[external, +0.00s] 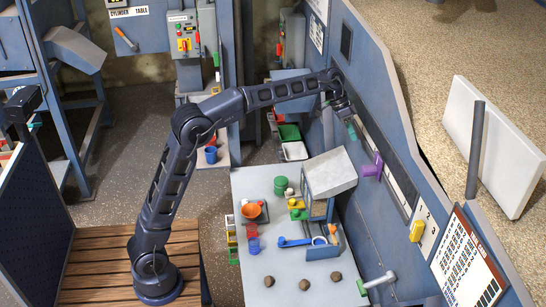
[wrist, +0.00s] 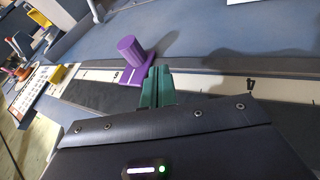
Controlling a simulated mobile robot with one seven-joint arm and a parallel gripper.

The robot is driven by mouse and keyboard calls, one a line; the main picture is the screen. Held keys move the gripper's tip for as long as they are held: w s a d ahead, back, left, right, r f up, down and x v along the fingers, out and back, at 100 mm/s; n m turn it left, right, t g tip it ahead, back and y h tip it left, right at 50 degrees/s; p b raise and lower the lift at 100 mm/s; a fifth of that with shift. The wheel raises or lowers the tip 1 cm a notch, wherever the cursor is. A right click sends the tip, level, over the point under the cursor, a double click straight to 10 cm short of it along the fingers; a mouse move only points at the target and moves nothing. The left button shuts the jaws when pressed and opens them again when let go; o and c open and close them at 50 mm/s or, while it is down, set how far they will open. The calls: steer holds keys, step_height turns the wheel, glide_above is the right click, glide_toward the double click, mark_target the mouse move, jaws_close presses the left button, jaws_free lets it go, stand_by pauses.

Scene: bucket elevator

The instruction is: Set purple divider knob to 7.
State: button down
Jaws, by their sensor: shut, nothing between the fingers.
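The purple divider knob (external: 373,166) sticks out from a long slot in the blue sloping panel at right. In the wrist view the knob (wrist: 131,48) is an upright purple cylinder on a flat purple slider plate lying across the slot and its white scale strip (wrist: 210,81). A mark like 6 shows beside the plate, and a mark like 4 farther right. My gripper (external: 351,131) is shut and empty, its green fingertips (wrist: 159,84) just right of the plate and near the knob. Whether they touch the plate I cannot tell.
The slot right of my fingers looks clear.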

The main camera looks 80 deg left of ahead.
steer(key=w+d+f, duration=0.2)
steer(key=d+f, duration=0.4)
steer(key=shift+d+f, duration=0.15)
steer(key=shift+d, duration=0.2)
steer(key=shift+w, duration=0.1)
steer(key=d, duration=2.1)
steer(key=shift+d, duration=0.4)
steer(key=s+a+r, duration=0.3)
steer(key=a+r, duration=0.5)
steer(key=r, duration=0.1)
steer(key=shift+s+a+r, duration=0.15)
steer(key=shift+s+a, duration=0.05)
steer(key=shift+a, duration=0.1)
